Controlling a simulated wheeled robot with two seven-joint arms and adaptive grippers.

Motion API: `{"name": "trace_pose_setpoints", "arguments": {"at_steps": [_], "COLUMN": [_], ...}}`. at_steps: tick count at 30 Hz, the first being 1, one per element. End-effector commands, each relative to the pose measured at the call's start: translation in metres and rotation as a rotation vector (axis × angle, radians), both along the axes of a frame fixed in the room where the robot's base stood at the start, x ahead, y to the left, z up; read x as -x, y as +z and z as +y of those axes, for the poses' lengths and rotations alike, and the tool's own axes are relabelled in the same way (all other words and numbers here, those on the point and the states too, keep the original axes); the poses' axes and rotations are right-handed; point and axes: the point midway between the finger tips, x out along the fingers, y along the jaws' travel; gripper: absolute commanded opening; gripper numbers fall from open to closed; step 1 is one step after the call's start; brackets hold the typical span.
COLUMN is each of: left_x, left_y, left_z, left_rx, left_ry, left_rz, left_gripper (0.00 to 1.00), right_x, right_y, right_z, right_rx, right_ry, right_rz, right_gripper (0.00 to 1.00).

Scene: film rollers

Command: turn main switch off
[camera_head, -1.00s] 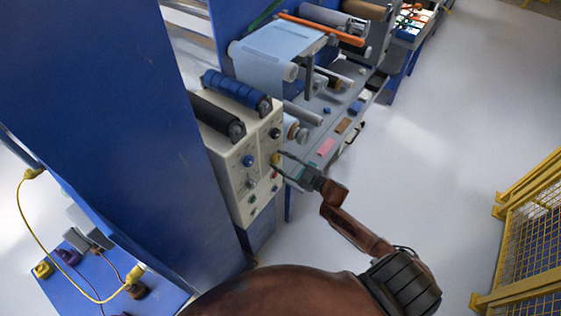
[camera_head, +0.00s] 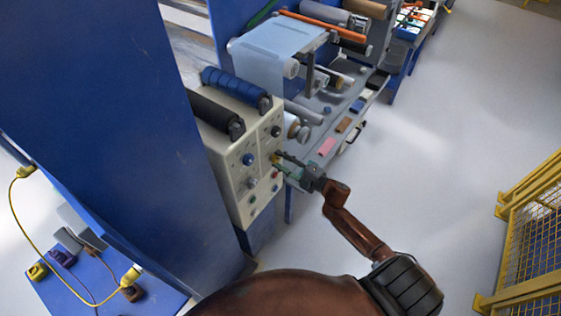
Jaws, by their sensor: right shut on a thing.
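A cream control box (camera_head: 236,190) stands at the picture's centre left, with several knobs and buttons on its front panel. A yellow knob (camera_head: 274,158) is at the panel's right side. My right gripper (camera_head: 279,161) is at this knob, its fingers closed together on it; the fingers partly hide it. A blue knob (camera_head: 248,159), a dark knob (camera_head: 276,131), a red button (camera_head: 275,174) and a green button (camera_head: 253,199) are nearby on the panel. I cannot tell by any label which is the main switch. My left gripper is not in view.
Blue and black rollers (camera_head: 235,88) lie on top of the box. A tall blue panel (camera_head: 110,120) stands at left. Behind are film rollers and a grey shelf with coloured blocks. A yellow fence (camera_head: 530,240) is at right; the floor between is clear.

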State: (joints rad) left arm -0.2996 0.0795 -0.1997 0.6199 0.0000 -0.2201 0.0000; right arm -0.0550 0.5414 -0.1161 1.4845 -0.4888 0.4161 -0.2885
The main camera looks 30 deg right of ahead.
Motion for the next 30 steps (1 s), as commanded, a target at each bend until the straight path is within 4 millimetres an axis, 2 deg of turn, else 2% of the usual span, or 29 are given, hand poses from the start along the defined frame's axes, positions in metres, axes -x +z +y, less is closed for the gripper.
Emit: {"name": "trace_pose_setpoints", "arguments": {"at_steps": [16, 17, 24, 30], "left_x": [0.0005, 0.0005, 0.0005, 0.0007], "left_y": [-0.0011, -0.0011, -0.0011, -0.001], "left_z": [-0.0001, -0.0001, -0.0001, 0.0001], "left_rx": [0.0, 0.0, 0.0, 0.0], "left_ry": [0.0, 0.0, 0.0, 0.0], "left_rz": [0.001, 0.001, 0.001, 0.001], "left_gripper": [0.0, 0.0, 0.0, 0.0], "right_x": [-0.0001, -0.0001, 0.0, 0.0], "right_y": [0.0002, 0.0002, 0.0, -0.0001], "right_z": [-0.0009, -0.0009, -0.0005, -0.0002], "right_rx": [0.024, 0.024, 0.023, 0.022], "right_ry": [-0.002, -0.002, -0.001, -0.001], "right_rz": [-0.009, -0.009, -0.009, -0.009], "right_gripper": [0.12, 0.38, 0.54, 0.54]}}
